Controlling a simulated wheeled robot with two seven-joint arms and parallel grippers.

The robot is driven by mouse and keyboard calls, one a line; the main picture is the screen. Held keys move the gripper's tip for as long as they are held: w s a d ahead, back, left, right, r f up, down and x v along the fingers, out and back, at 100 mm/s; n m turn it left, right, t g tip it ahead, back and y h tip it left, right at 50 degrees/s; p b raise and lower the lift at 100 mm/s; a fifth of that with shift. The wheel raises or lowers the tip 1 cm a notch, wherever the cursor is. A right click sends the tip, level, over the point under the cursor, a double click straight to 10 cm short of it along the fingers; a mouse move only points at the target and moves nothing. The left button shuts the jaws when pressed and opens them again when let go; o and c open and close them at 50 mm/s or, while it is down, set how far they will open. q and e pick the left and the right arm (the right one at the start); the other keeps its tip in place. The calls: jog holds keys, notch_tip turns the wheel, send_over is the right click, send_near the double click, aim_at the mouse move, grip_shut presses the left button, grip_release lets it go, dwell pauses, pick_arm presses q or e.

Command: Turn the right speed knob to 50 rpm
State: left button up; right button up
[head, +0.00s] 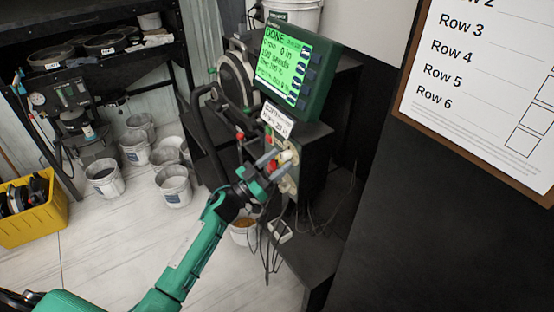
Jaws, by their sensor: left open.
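The seed meter stand (313,150) is a dark box with a green-framed screen (287,68) on top. The screen is lit green and reads DONE, with smaller lines that include 100 seeds. Pale, cream-coloured knob-like parts (289,184) and small red parts show on the front of the box, partly behind my gripper. I cannot tell which is the right speed knob, nor read its setting. My left gripper (276,158) is open at this front, its fingers close to the pale parts. I cannot tell whether it touches them. My right gripper is not in view.
A round metal disc housing (235,80) stands left of the screen. Several white buckets (104,178) and a yellow crate (33,212) are on the floor at left. Cables hang below the box. A dark panel with a row-list board (485,85) blocks the right side.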

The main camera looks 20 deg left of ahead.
pick_arm(q)
jog(key=shift+w, duration=0.1)
jog(key=c, duration=1)
jog(key=shift+o, duration=0.2)
jog(key=shift+m, duration=0.5)
jog(key=m+g+b, duration=0.1)
jog(key=m+g, duration=0.1)
jog(key=m, duration=0.5)
jog(key=m+g+h+b, duration=0.1)
jog(key=m+g+b, duration=0.1)
jog(key=m, duration=0.4)
jog(key=r+m+g+h+b, duration=0.1)
jog(key=m+g, duration=0.3)
jog(key=m, duration=0.3)
jog(key=shift+w+a+m, duration=0.3)
jog(key=shift+a, duration=0.1)
jog(key=shift+r+m+g+y, duration=0.15)
jog(key=shift+m+g+y, duration=0.25)
jog(key=shift+m, duration=0.7)
